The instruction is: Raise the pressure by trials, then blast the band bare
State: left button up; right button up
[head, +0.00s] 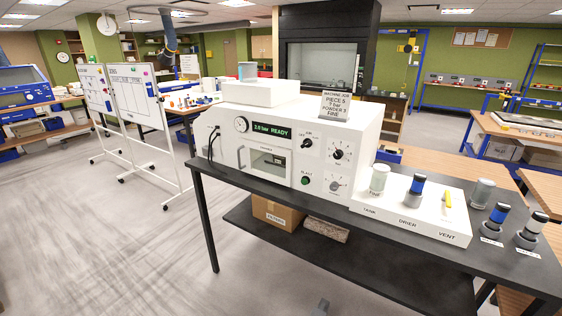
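The white blasting machine (272,142) stands on a black bench. Its green display (272,131) shows a low bar value and "READY"; the first digit is hard to read. A round gauge (241,125) sits left of the display. Knobs (338,154) and (306,143) a switch-like dial are on the front, with a green BLAST button (305,181) below. Behind the chamber window (268,162) lies a small dark piece; its band cannot be made out. A sign (334,106) on top mentions piece, bar and powder. Neither gripper shows clearly.
More canisters (495,221) stand at right. A cardboard box (275,213) is on the lower shelf. Floor at left is clear before whiteboards (137,97).

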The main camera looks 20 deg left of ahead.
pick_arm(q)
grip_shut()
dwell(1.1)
